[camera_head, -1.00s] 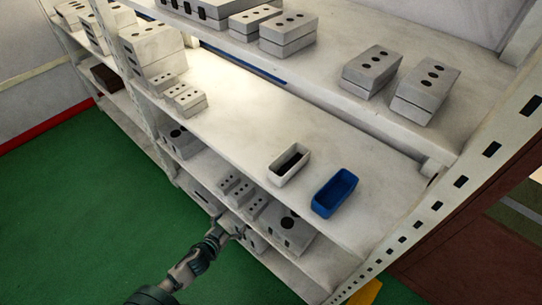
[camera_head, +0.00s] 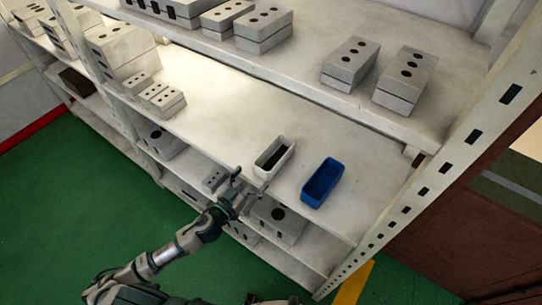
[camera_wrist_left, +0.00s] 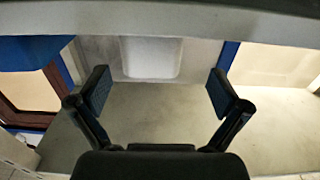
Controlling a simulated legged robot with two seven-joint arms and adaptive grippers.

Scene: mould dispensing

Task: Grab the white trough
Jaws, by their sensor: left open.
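The white trough (camera_head: 281,166) stands upright on the middle shelf, near its front edge, with a dark inside. It also shows in the left wrist view (camera_wrist_left: 151,60), ahead of my fingers and roughly between them. My left gripper (camera_head: 251,181) is open and empty, just in front of the trough and the shelf edge. Its two fingers are wide apart in the left wrist view (camera_wrist_left: 160,88). I see no contact with the trough. My right gripper is not in view.
A blue trough (camera_head: 321,185) stands close to the right of the white one. Grey mould blocks (camera_head: 350,60) stand on the upper shelf, and more (camera_head: 277,219) on the shelf below. A slotted upright (camera_head: 440,185) borders the right.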

